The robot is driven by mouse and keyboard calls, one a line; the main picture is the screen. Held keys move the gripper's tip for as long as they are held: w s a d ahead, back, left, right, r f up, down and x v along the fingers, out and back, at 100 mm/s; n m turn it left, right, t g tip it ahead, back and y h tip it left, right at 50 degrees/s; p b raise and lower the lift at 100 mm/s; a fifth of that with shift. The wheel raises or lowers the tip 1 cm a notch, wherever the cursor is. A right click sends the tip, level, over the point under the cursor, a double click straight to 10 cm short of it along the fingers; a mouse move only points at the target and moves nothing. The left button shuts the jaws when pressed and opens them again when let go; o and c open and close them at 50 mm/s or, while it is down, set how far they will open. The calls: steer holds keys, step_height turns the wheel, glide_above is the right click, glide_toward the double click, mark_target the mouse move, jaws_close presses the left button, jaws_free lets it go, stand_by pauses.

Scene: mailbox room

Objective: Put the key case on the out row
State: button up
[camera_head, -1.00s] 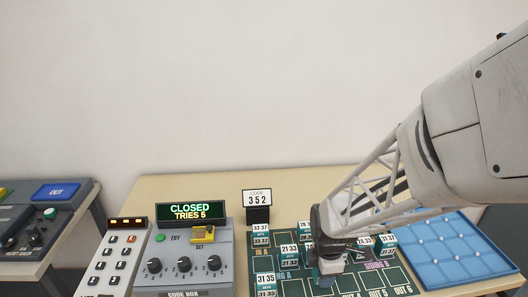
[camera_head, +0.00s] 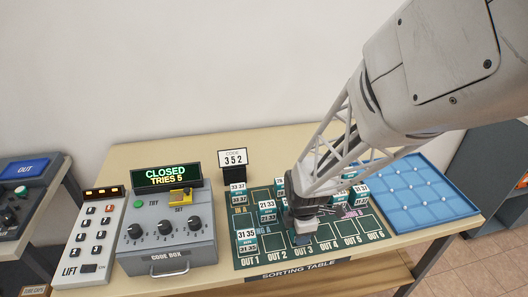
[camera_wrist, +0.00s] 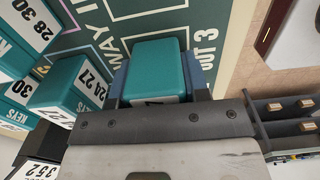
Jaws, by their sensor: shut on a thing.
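A teal key case (camera_wrist: 155,70) with a white label is between the blue-grey fingers of my gripper (camera_wrist: 160,80), which is shut on it. In the wrist view the case is beside the OUT 3 lettering. In the head view my gripper (camera_head: 302,238) is low over the front of the green sorting mat (camera_head: 268,254), at the OUT 3 space of the out row. The arm hides the case there, and I cannot tell whether it touches the mat. Another key case (camera_head: 246,242) stands at the OUT 1 space.
More teal key cases (camera_head: 267,212) stand behind the out row, close to my gripper. The code box (camera_head: 168,240) reads CLOSED, TRIES 5. A code card (camera_head: 233,159) shows 352. A blue tray (camera_head: 425,205) lies at the right. Spaces OUT 4 to OUT 6 look clear.

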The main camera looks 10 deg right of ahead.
steer(key=shift+f, duration=0.15)
steer(key=o, duration=1)
steer(key=shift+c, duration=0.2)
step_height(320, 180, up, 12)
steer(key=shift+r, duration=0.15)
steer(key=shift+r, duration=0.1)
stand_by(0.5)
